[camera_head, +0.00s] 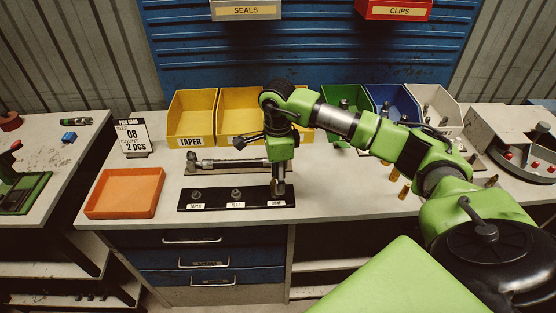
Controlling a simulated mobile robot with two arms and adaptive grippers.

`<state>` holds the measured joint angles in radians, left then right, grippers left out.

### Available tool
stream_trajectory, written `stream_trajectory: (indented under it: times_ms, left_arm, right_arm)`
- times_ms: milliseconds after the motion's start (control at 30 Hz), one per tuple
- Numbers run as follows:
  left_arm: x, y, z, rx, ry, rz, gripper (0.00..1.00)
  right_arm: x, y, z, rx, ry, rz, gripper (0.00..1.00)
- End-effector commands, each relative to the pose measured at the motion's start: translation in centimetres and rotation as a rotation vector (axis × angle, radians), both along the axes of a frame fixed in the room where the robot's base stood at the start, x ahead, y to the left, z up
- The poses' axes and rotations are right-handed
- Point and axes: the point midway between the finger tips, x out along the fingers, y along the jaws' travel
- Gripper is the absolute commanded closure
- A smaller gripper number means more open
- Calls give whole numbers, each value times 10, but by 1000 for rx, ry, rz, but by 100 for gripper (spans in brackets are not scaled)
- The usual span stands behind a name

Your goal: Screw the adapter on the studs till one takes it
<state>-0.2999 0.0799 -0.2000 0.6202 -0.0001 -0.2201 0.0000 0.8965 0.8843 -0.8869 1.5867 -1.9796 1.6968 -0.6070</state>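A black stud board (216,205) lies on the bench, with labels reading TAPER, FLAT and what looks like CONE. The taper stud (196,195) and the flat stud (236,194) stand bare. My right gripper (279,187) points straight down at the right end of the board, over the cone position, and hides that stud. Its fingers are small and dark here. I cannot make out whether they are open or shut, or whether the adapter is between them. My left gripper is not in view.
A hose with metal ends (228,163) lies behind the board. An orange tray (125,193) is at left, below a pick card (133,137). Yellow (192,117), green, blue and white bins line the back. Several brass fittings (404,191) stand at right. A machine (522,145) is far right.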

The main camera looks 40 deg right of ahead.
Motion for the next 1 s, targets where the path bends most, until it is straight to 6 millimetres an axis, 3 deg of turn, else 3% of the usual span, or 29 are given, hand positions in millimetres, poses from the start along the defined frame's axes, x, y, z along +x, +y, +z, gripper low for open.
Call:
stream_trajectory:
  times_ms: [200, 500, 667, 867, 1000]
  left_arm:
    - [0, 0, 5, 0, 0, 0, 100]
    - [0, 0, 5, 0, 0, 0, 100]
    - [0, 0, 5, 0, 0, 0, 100]
    - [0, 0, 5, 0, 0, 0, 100]
    - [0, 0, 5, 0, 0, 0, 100]
  right_arm:
    - [0, 0, -17, 0, 1, 0, 62]
    - [0, 0, -20, 0, 0, 0, 62]
    - [0, 0, -20, 1, 0, 0, 100]
    - [0, 0, -19, 0, 0, 38, 100]
    - [2, -1, -18, -1, -2, 271, 100]
